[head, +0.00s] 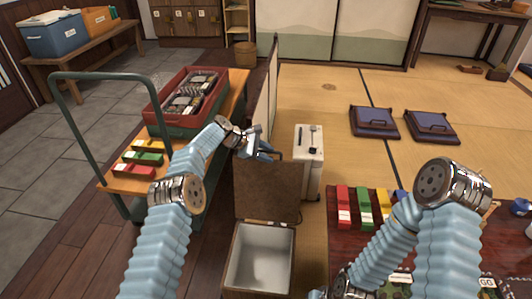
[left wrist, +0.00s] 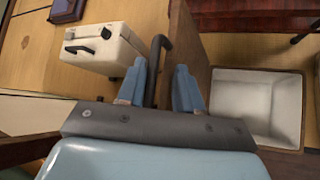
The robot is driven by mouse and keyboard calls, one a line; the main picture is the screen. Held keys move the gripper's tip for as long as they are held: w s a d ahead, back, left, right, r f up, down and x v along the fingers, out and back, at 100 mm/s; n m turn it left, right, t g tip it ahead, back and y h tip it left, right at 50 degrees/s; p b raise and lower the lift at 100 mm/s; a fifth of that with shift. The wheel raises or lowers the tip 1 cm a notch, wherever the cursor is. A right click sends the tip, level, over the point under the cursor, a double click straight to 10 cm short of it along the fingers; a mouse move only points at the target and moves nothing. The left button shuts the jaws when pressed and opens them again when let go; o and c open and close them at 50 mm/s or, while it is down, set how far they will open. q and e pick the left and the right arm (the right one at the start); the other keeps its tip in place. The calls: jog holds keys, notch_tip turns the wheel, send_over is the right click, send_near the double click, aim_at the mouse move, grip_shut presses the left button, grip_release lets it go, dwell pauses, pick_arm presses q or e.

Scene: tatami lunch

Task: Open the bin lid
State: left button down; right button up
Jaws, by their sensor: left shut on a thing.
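The bin (head: 231,262) stands at the bottom middle of the head view, with its pale inside empty and exposed. Its brown lid (head: 268,190) stands raised, roughly upright, at the bin's far edge. My left gripper (head: 258,150) is at the lid's top edge. In the left wrist view, its blue fingers (left wrist: 160,92) are shut on the dark lid handle (left wrist: 158,58). The lid (left wrist: 190,45) is beside the fingers there, and the open bin (left wrist: 257,103) is at right. My right gripper (head: 340,288) is low in the head view, largely hidden and cut off.
A white case (head: 309,160) with a dark handle stands just beyond the lid. A cart (head: 118,185) with a red crate (head: 185,115) is at left. A low table (head: 338,240) with colored boxes is at right. Two purple cushions lie on open tatami.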

pick_arm(q)
jog(key=shift+f, duration=0.3)
jog(key=c, duration=1.2)
grip_release()
jog(key=shift+r, duration=0.1)
jog(key=b+v, duration=0.1)
jog(key=v, duration=1.2)
jog(key=shift+s+a+r, duration=0.15)
jog(key=shift+a+r, duration=0.05)
jog(key=shift+a, duration=0.1)
